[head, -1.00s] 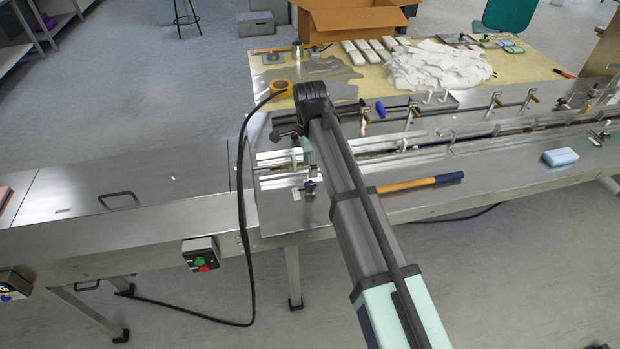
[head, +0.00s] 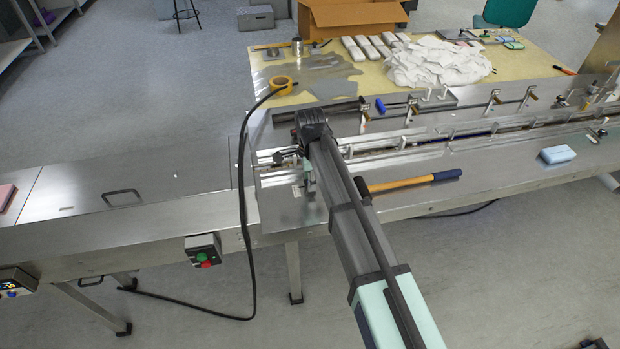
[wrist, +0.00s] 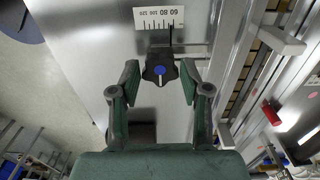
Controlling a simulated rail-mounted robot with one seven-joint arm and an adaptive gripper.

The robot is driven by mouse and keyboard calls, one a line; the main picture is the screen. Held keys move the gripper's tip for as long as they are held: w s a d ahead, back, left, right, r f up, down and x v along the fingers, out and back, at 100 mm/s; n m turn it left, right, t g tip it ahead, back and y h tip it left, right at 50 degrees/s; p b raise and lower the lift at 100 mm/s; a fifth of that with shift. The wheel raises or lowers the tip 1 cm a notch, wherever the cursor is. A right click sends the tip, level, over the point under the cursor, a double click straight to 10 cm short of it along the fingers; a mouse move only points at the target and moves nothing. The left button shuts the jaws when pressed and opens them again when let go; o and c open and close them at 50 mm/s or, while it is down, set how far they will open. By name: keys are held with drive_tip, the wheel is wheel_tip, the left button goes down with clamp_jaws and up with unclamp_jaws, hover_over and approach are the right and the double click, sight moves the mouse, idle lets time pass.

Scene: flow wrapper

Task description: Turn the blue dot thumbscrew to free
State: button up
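The blue dot thumbscrew (wrist: 160,71) is a black lobed knob with a blue centre and a small white mark, in the upper middle of the wrist view. My gripper (wrist: 159,75) is open, with one dark green finger on each side of the knob. A gap shows between the knob and each finger, so I see no grip on it. In the head view my gripper (head: 307,178) is low over the left end of the machine's rail area, partly hidden by my arm. The thumbscrew cannot be made out there.
A printed scale (wrist: 173,18) lies just beyond the knob. Metal rails (wrist: 255,65) run along the right of the wrist view.

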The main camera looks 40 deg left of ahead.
drive_tip(key=c, duration=0.5)
drive_tip(key=shift+o, duration=0.2)
